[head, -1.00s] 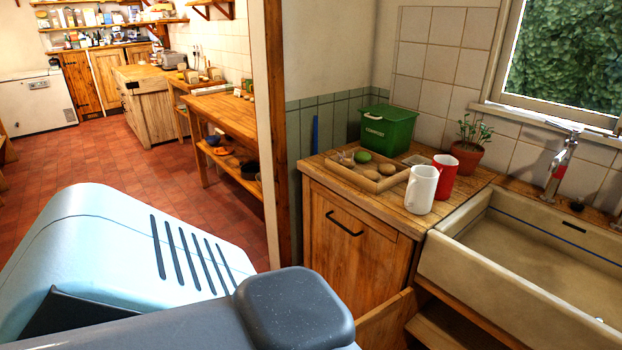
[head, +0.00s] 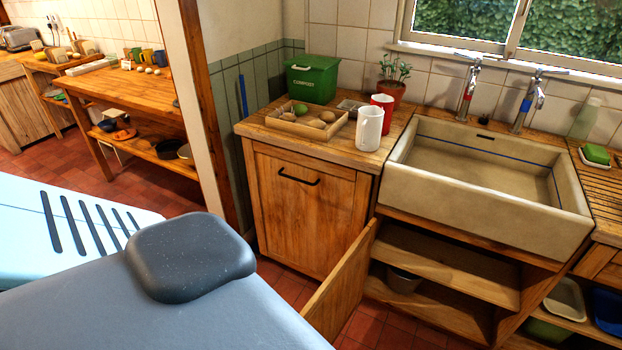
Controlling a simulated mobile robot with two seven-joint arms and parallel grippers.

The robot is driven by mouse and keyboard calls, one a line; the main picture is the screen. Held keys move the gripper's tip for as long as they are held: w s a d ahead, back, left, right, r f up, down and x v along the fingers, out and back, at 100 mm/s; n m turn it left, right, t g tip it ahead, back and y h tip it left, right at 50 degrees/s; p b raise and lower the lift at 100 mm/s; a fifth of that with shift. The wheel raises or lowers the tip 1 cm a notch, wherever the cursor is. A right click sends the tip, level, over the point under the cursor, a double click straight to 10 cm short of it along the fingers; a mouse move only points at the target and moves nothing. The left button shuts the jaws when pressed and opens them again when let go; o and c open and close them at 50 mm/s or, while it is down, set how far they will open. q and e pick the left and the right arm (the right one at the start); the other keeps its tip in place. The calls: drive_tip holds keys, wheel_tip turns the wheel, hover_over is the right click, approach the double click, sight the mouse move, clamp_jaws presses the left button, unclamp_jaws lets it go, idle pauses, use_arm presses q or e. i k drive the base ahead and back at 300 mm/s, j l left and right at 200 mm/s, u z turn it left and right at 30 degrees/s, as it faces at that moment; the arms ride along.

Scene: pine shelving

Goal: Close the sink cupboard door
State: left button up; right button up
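The sink cupboard door (head: 343,285) is a wooden panel at the lower middle of the head view. It stands swung open, out from the left side of the cupboard under the sink. The cupboard's inside shelf (head: 450,270) shows, with a grey bucket (head: 403,280) on the lower level. The pale stone sink (head: 480,195) sits above the opening. Part of my own arm fills the lower left and hides the floor there and perhaps the door's lower near corner. Neither of my grippers shows in the head view.
Left of the opening stands a closed wooden cupboard (head: 305,215) with a black handle. Open shelving with tubs (head: 565,299) stands at the lower right.

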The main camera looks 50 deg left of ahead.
sight(328, 310)
drive_tip(key=k+j, duration=0.1)
drive_tip(key=j, duration=0.2)
drive_tip(key=k+j+z, duration=0.15)
drive_tip(key=j, duration=0.15)
drive_tip(key=k+j, duration=0.1)
drive_tip(key=j, duration=0.2)
drive_tip(key=j+z, duration=0.1)
drive_tip(key=j, duration=0.5)
drive_tip(key=k+j+z, duration=0.1)
drive_tip(key=j, duration=0.45)
drive_tip(key=k+j, duration=0.15)
drive_tip(key=j, duration=0.4)
drive_tip(key=k+j+z, duration=0.15)
drive_tip(key=j, duration=0.25)
drive_tip(key=k+j+z, duration=0.2)
drive_tip(key=k+j, duration=0.15)
